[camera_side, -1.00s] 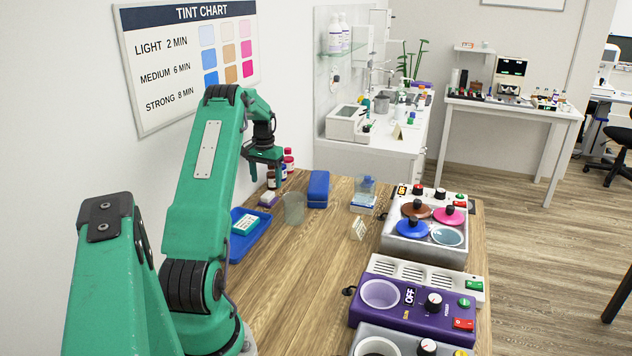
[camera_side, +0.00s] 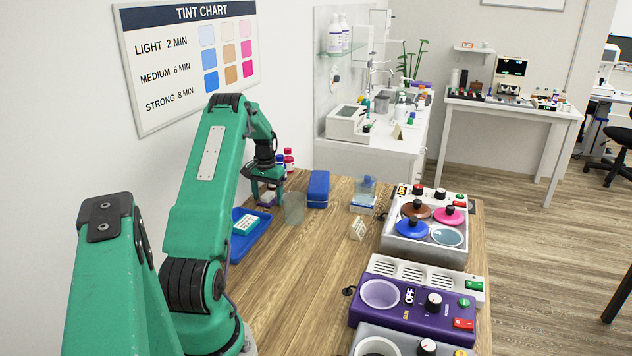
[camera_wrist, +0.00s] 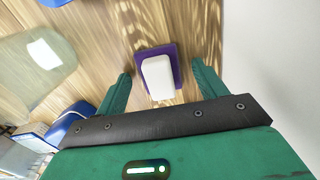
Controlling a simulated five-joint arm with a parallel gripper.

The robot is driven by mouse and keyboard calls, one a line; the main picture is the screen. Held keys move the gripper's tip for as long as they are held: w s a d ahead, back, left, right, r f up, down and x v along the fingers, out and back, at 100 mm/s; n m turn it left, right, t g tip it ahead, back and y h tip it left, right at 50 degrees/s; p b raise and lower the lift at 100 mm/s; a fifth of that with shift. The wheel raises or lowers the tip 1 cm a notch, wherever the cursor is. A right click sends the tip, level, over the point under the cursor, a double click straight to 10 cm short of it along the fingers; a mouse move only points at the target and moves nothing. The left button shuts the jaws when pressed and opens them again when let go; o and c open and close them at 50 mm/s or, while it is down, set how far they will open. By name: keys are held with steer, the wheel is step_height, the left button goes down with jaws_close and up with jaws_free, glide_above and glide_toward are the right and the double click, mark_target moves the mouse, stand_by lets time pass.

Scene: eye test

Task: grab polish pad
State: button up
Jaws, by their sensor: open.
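The polish pad, a small block with a white part and a purple part, lies on the wooden table (camera_side: 310,243) near the wall. In the wrist view the pad (camera_wrist: 157,77) shows between my two fingers, with a gap on each side. My gripper (camera_side: 267,197) is open and empty, low over the pad in the side view. The fingers (camera_wrist: 161,80) point down around the pad's place. I cannot tell how far the fingertips reach past the pad's top. In the side view the fingers partly hide the pad.
A clear beaker (camera_side: 294,209) stands just right of the pad. A blue tray (camera_side: 257,239) with a white and teal box lies nearer. A blue case (camera_side: 318,189) and red-capped bottles (camera_side: 289,160) stand behind.

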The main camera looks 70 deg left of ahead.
mark_target(268, 194)
stand_by(0.4)
steer(key=c, duration=1.1)
steer(key=shift+o, duration=0.2)
steer(key=shift+r, duration=5.05)
